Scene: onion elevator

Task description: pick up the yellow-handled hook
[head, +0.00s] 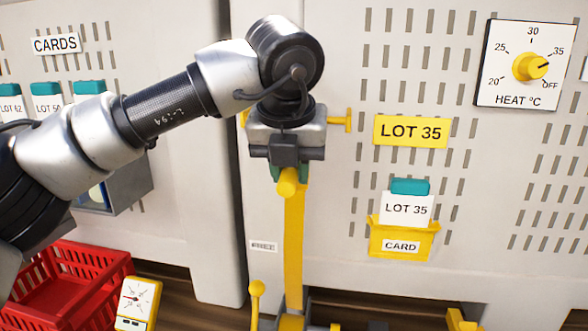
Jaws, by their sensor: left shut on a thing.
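My left gripper (289,171) reaches in from the left in front of the grey wall panel and points down. Its green-tipped fingers are shut on a yellow rounded handle (289,184), which looks like that of the yellow-handled hook. The hook end cannot be made out. A long flat yellow bar (294,245) runs down directly below the handle; whether the two are joined I cannot tell. My right gripper is not in view.
A yellow peg (340,121) sticks out right of the gripper. A yellow card holder (403,240) and a heat dial (529,67) are on the right panel. A red basket (95,262) and a yellow gauge (138,303) stand at lower left. Teal-topped cards hang at far left.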

